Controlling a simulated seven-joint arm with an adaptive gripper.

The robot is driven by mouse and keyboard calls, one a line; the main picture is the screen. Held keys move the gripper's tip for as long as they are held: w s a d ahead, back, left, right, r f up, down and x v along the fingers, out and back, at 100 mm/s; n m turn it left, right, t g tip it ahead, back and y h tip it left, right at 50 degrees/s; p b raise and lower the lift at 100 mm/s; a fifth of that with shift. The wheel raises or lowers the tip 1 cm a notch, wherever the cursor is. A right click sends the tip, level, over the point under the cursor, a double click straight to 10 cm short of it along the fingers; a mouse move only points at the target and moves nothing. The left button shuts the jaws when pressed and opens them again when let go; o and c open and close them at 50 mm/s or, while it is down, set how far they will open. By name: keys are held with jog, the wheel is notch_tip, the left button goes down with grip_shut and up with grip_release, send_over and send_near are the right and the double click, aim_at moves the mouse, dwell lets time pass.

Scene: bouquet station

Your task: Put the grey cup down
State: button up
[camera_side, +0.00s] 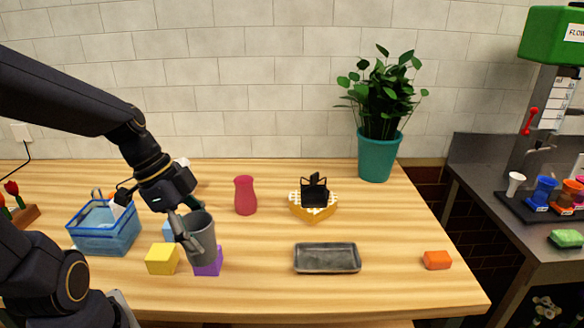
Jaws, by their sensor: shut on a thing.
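The grey cup (204,238) is held in my gripper (190,233) near the left front of the wooden table. One dark finger lies across the cup's left side, and the gripper is shut on it. The cup looks slightly tilted. It overlaps a purple block (209,268) in the picture. I cannot tell whether the cup touches the block or hangs above or in front of it.
A yellow block (162,259) and a blue basket (104,239) stand left of the cup. A pink vase (245,195), a waffle-like piece with a black holder (313,205), a grey tray (327,270) and an orange block (437,260) are to the right. Table (265,285) is bare between cup and tray.

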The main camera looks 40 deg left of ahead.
jog(key=shift+w+a+r, duration=0.1)
jog(key=shift+w+a, duration=0.05)
jog(key=shift+a, duration=0.3)
jog(key=shift+n, duration=0.3)
jog(key=shift+w+a+f, duration=0.1)
jog(key=shift+w+f, duration=3.15)
jog(key=shift+w, duration=0.25)
jog(key=shift+w+a+f, duration=0.1)
jog(key=shift+w+f, duration=3.1)
jog(key=shift+w, duration=0.25)
jog(key=shift+f, duration=0.2)
jog(key=o, duration=1.3)
jog(key=shift+c, duration=0.2)
jog(key=shift+r, duration=0.15)
